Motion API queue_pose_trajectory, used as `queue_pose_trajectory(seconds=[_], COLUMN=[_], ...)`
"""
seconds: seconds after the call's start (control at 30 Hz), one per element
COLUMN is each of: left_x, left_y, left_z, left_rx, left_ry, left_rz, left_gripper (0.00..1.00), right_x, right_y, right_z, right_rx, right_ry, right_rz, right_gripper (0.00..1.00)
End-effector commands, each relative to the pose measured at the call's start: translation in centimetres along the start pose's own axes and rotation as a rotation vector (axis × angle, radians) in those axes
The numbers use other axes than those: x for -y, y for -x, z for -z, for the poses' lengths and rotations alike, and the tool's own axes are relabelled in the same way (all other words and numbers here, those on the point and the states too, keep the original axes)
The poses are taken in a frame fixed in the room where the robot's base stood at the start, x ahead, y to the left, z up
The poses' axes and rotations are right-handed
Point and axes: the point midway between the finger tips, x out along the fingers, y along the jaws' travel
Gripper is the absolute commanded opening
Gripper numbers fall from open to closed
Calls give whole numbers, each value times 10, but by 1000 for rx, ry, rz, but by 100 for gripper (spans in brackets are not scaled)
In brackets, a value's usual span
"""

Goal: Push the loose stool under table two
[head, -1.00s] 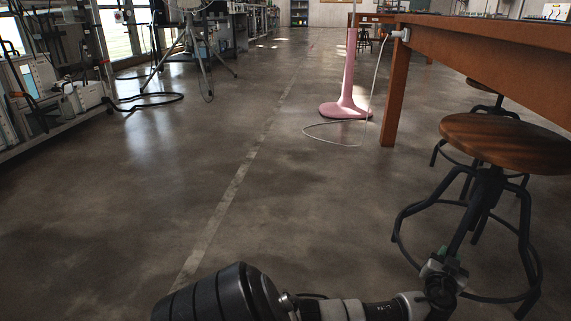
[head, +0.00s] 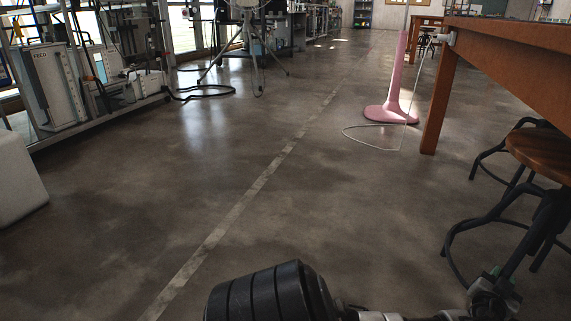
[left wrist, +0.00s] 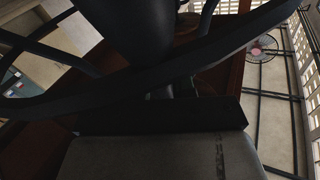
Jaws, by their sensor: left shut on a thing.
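The stool (head: 545,152) has a round wooden seat and dark metal legs with a foot ring. It stands at the right edge of the head view, partly cut off, beside the brown wooden table (head: 510,45). My left gripper (head: 497,288) is low at the stool and shut on one of its dark legs. In the left wrist view, the stool's dark ring (left wrist: 120,98) and frame fill the upper middle, close to the camera. The exact contact is dark and hard to see. My right gripper is out of view.
A pink stand (head: 392,110) with a thin looping cable stands left of the table leg. A white block (head: 18,180) and equipment racks (head: 75,95) line the left. The middle floor is clear.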

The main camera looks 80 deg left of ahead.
Motion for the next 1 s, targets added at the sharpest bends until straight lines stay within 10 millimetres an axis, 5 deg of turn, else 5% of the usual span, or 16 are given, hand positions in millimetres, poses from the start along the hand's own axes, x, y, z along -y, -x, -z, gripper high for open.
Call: queue_pose_trajectory(seconds=[0.07, 0.1, 0.3, 0.6, 1.0], left_x=[-3, -3, -2, 0, 0], left_y=[1, 1, 1, 3, 50], left_z=[1, 1, 0, 0, 0], left_rx=[-3, -3, -1, 1, 2], left_ry=[-10, -10, -7, -4, -2], left_rz=[-10, -10, -5, -2, -1], left_gripper=[0, 27, 55, 55, 55], right_x=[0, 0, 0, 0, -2], right_y=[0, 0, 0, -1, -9], right_z=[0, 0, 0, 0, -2], right_rx=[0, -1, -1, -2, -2], right_ry=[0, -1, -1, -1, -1], right_rz=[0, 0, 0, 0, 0], right_gripper=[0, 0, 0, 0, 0])
